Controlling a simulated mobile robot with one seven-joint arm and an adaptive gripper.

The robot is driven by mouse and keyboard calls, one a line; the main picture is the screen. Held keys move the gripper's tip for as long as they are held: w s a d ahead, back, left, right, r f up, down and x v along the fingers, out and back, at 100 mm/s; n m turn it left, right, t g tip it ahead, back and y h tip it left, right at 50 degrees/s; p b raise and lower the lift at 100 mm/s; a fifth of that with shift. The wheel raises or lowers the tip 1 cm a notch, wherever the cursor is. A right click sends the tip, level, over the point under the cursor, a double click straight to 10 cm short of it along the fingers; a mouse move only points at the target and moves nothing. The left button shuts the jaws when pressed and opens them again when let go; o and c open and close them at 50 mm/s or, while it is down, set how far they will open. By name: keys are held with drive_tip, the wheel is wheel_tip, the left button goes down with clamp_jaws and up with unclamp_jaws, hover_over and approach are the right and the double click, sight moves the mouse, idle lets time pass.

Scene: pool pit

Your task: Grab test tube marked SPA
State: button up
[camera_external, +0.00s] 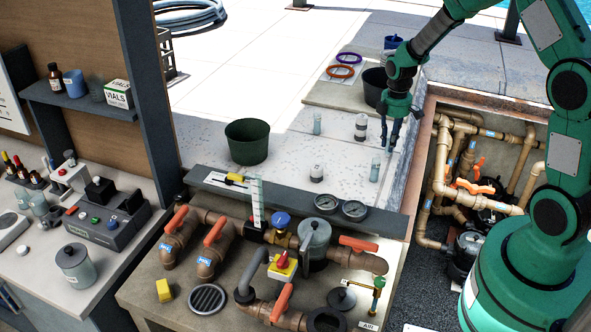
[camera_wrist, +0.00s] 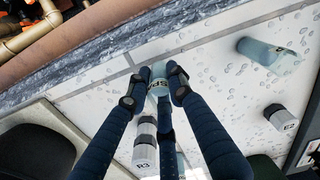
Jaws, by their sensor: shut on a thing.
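My gripper (camera_wrist: 156,88) is shut on a pale, clear test tube (camera_wrist: 159,86) in the wrist view. Its dark label shows letters that look like "SP", and the rest is covered by the fingers. In the external view my gripper (camera_external: 390,142) points down over the right side of the pale tiled ledge; the held tube is hard to make out there. A second clear tube (camera_external: 375,168) stands on the ledge just in front of the gripper and also shows in the wrist view (camera_wrist: 268,54). A third clear tube (camera_external: 317,122) stands farther left.
A grey-capped bottle marked R3 (camera_wrist: 146,150) and one marked R2 (camera_wrist: 279,117) stand near the gripper. A dark bucket (camera_external: 375,88) is behind it, and a green bucket (camera_external: 247,142) is to the left. The pit with pipes (camera_external: 480,165) lies right of the ledge.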

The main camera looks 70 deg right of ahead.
drive_tip(key=shift+r, duration=0.8)
drive_tip(key=s+a+r+b, duration=0.1)
drive_tip(key=s+a, duration=0.9)
drive_tip(key=s, duration=0.2)
drive_tip(key=shift+a+r, duration=0.2)
drive_tip(key=shift+a, duration=0.1)
